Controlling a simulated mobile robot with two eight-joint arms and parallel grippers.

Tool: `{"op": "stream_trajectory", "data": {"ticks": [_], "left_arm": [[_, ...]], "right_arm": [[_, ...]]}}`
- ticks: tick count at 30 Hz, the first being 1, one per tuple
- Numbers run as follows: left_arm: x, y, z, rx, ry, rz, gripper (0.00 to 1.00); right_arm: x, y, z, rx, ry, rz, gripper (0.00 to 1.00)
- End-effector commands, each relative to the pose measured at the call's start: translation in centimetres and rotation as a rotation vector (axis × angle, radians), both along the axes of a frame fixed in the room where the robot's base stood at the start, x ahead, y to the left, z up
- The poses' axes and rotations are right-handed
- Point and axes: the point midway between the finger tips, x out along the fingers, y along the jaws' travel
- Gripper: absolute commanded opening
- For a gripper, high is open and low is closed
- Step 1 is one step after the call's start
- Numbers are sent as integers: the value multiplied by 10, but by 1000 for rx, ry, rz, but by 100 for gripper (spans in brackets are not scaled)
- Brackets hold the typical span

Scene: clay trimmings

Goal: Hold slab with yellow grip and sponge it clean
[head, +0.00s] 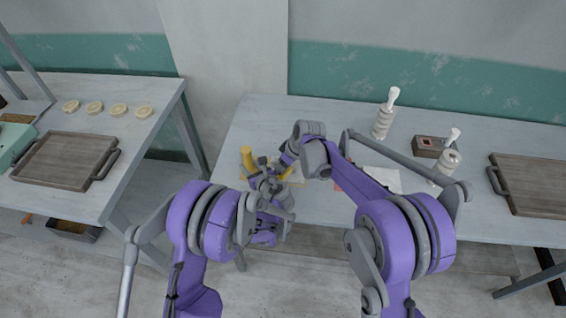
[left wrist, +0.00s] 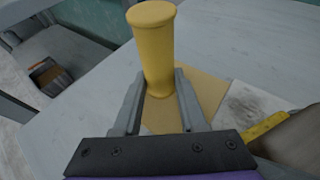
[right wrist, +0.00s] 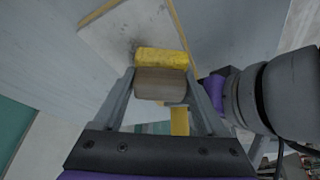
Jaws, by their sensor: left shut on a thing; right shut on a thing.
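The yellow grip (left wrist: 155,55) stands upright between the fingers of my left gripper (left wrist: 158,105), which is shut on it; it also shows in the head view (head: 247,158). Beside it lies the pale slab (right wrist: 135,35) with grey smears, and a tan board part (left wrist: 205,90) is at the grip's foot. My right gripper (right wrist: 162,95) is shut on the brown back of the sponge (right wrist: 160,85). The sponge's yellow face lies over or against the slab's edge; I cannot tell whether it touches. In the head view the arms hide most of the slab.
White-topped bottles (head: 384,115) and a small brown box (head: 428,147) stand right on the table. A wooden tray (head: 530,185) is at the far right. A left table holds another tray (head: 65,160) and several pale discs (head: 94,107). The table's back left is clear.

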Motion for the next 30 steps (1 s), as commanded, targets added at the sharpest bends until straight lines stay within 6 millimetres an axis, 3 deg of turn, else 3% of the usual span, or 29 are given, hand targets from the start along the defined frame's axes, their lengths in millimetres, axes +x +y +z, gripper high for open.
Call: {"op": "stream_trajectory", "data": {"ticks": [8, 30], "left_arm": [[2, -4, 0, 2, -1, -9, 0], [1, -2, 0, -1, 0, -4, 0]], "right_arm": [[-1, 21, 2, 8, 6, 8, 13], [43, 14, 3, 5, 2, 4, 13]]}}
